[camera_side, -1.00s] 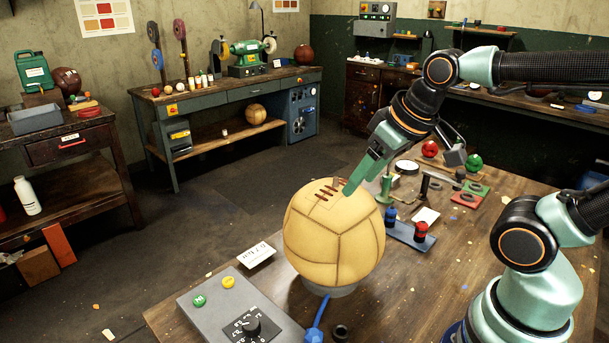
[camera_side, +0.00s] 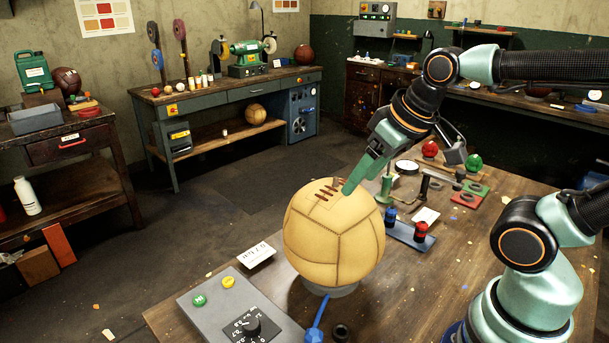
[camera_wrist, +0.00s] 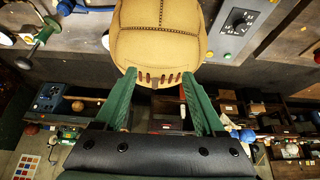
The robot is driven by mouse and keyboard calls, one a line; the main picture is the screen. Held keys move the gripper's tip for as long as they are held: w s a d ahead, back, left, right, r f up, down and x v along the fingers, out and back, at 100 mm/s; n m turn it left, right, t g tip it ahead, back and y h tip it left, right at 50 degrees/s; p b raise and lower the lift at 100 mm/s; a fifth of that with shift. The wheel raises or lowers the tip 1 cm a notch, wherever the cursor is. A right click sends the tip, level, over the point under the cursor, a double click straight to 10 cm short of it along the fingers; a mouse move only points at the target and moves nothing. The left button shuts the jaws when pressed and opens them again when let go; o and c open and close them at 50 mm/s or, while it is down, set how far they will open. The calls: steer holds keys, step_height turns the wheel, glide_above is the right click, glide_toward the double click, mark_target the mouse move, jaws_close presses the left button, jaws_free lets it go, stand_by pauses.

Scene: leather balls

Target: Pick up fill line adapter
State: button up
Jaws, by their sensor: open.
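A large tan leather ball (camera_side: 330,240) with brown laces on top rests on a low round stand on the wooden bench. My gripper (camera_side: 343,188) reaches down to the ball's top beside the laces. In the wrist view my gripper (camera_wrist: 159,78) has its two green fingers spread, with the laced edge of the ball (camera_wrist: 165,45) between or beyond the tips; contact cannot be told. I cannot tell for certain which part is the fill line adapter. A blue fitting with a blue line (camera_side: 316,325) lies at the ball's foot. Red (camera_side: 421,231) and blue (camera_side: 391,215) fittings stand on a plate.
A grey control box (camera_side: 238,312) with a dial sits at the front left of the bench, and a dark ring (camera_side: 340,331) lies near it. Red (camera_side: 430,149) and green (camera_side: 473,162) balls stand at the back. The bench right of the fittings is mostly clear.

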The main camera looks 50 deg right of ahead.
step_height(320, 180, up, 5)
steer(key=m+g, duration=0.6)
steer(key=m, duration=1.7)
glide_above(392, 208)
steer(key=shift+n, duration=0.3)
step_height(392, 208, down, 23)
steer(key=shift+s, duration=0.15)
steer(key=shift+f, duration=2.9)
steer(key=shift+c, duration=0.4)
